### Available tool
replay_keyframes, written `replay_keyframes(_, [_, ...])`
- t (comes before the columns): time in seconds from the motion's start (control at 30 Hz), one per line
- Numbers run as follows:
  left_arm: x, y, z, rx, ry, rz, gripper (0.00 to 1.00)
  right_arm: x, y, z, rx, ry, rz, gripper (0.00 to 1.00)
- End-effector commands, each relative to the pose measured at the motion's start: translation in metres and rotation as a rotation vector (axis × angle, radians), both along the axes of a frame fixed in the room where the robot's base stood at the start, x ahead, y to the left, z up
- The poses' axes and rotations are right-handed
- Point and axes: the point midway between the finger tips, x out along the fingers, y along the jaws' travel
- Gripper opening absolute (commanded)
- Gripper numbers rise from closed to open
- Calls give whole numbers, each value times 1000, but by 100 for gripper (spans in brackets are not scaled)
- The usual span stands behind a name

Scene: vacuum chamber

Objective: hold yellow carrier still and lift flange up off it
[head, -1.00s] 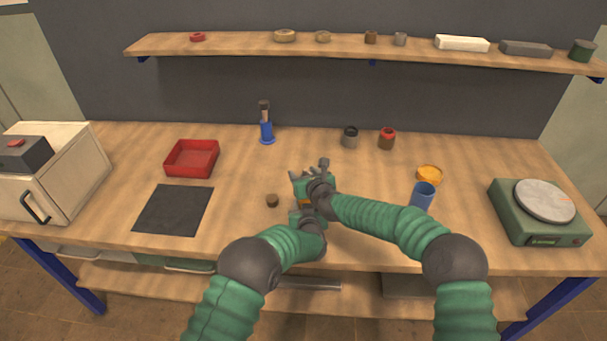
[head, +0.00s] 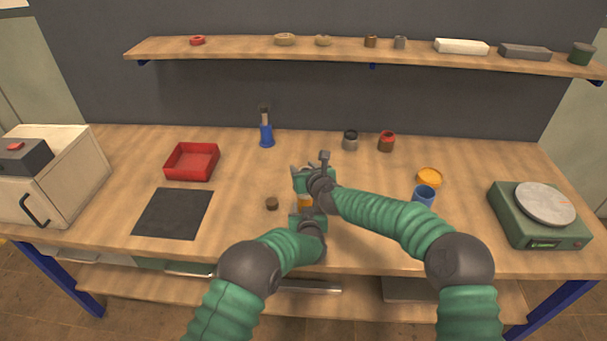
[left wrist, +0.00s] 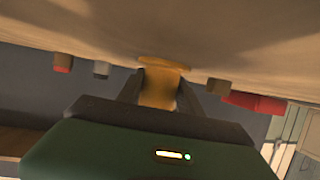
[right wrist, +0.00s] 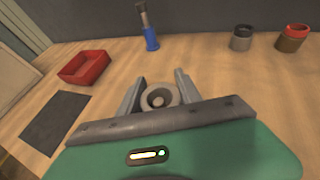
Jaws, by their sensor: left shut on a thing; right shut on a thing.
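The yellow carrier (head: 304,201) stands on the bench, partly hidden between my two grippers in the head view. In the left wrist view, the yellow carrier (left wrist: 159,88) is between the fingers of my left gripper (left wrist: 160,95), its wide base against the bench. My left gripper is shut on it. My right gripper (right wrist: 158,95) is above, shut on the flange (right wrist: 158,97), a pale grey-brown ring with a central hole. The flange is hard to make out in the head view, and whether it still touches the carrier cannot be told.
A small brown piece (head: 272,204) lies just left of the grippers. A blue cup (head: 424,194) and an orange dish (head: 429,177) stand to the right. A red tray (head: 191,162) and dark mat (head: 173,213) are left. Bench behind the grippers is mostly clear.

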Motion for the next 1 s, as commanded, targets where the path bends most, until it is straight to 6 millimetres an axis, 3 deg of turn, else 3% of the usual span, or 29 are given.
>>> replay_keyframes(0.6, [0, 1, -1, 0, 1, 1, 11, 0, 0, 45, -1, -2, -1, 0])
replay_keyframes(0.9, [0, 1, -1, 1, 1, 2, 11, 0, 0, 50, 1, -2, 0, 0])
replay_keyframes(0.93, [0, 1, -1, 0, 1, 1, 44, 0, 0, 50, 1, -2, 0, 0])
replay_keyframes(1.0, [0, 1, 0, 0, 1, 1, 54, 0, 0, 50, 1, -2, 0, 0])
